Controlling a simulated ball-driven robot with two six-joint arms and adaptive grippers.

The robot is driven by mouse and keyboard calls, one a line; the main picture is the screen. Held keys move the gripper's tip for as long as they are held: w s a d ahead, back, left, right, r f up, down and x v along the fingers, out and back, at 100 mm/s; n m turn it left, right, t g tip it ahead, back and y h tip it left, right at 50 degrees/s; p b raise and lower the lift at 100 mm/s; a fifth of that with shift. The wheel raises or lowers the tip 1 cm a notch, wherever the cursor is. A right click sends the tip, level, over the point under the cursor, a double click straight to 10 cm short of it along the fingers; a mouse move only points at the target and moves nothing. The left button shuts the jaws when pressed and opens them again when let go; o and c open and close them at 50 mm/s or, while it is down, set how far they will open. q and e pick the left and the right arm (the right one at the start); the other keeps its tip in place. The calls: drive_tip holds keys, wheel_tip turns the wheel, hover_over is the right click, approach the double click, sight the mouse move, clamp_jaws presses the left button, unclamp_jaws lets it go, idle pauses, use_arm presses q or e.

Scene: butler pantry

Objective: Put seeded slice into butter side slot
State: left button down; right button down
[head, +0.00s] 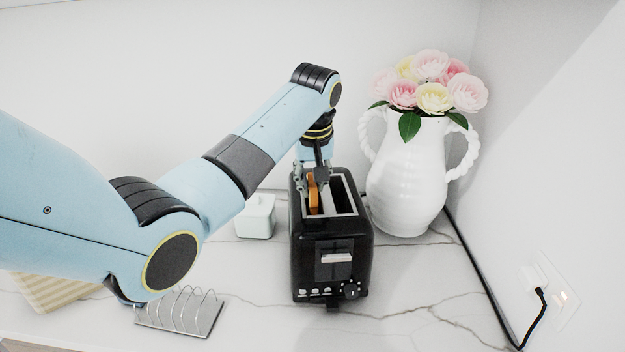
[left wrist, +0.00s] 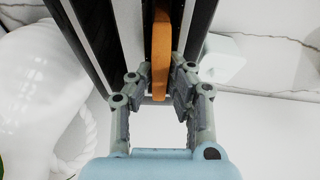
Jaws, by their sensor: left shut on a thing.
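The black toaster (head: 332,262) stands upright on the marble counter with two long slots on top. The white butter dish (head: 256,216) is just left of it. The orange-brown slice (head: 313,194) is upright in the left slot, the one on the butter dish side, with its top edge showing; its lower part is hidden. My left gripper (head: 313,178) is shut on the slice, over the far end of that slot. In the left wrist view, the slice (left wrist: 160,55) runs edge-on between the fingertips (left wrist: 160,88). The other slot looks empty. My right gripper is not in view.
A white vase (head: 410,185) with flowers stands close to the toaster's right. A wire toast rack (head: 182,312) and a striped board or cloth (head: 55,290) lie front left. A black cord (head: 480,275) runs along the right wall to an outlet. The front right counter is clear.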

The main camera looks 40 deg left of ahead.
use_arm(q)
drive_tip(key=c, duration=1.2)
unclamp_jaws()
